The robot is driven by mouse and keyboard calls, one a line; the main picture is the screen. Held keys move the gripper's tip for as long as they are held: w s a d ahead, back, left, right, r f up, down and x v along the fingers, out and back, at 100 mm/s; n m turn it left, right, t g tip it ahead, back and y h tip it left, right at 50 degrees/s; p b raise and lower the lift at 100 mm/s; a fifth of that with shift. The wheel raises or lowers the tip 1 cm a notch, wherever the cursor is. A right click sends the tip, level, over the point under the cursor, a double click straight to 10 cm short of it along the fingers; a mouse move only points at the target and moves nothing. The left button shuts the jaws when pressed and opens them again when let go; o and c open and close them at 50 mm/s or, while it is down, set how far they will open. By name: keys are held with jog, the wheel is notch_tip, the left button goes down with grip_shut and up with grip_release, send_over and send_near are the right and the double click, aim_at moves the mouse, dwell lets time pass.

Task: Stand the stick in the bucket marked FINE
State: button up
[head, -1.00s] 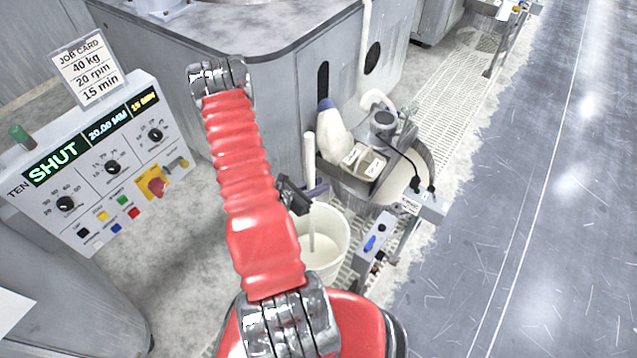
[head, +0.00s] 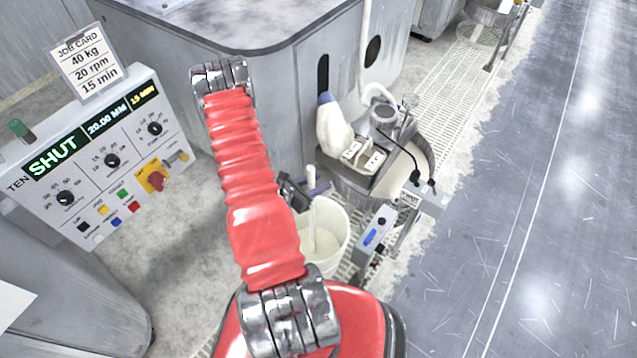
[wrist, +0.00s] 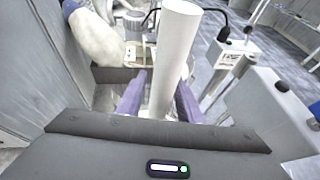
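The white stick (head: 312,225) is roughly upright, with its lower part inside a white bucket (head: 343,240) holding pale liquid. No marking on this bucket can be read, so I cannot tell whether it says FINE. My gripper (head: 316,188) is above the bucket's rim, partly hidden by my red arm. In the wrist view, its purple fingers (wrist: 163,92) stand on either side of the stick (wrist: 172,50), loosely around it.
A grey box with a blue switch (head: 374,232) is close at right. A control panel (head: 100,160) reading SHUT is at left. Open floor lies far right.

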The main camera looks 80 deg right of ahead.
jog(key=shift+o, duration=0.7)
jog(key=v, duration=1.3)
jog(key=shift+w+a, duration=0.25)
jog(key=shift+r, duration=0.1)
dwell(0.9)
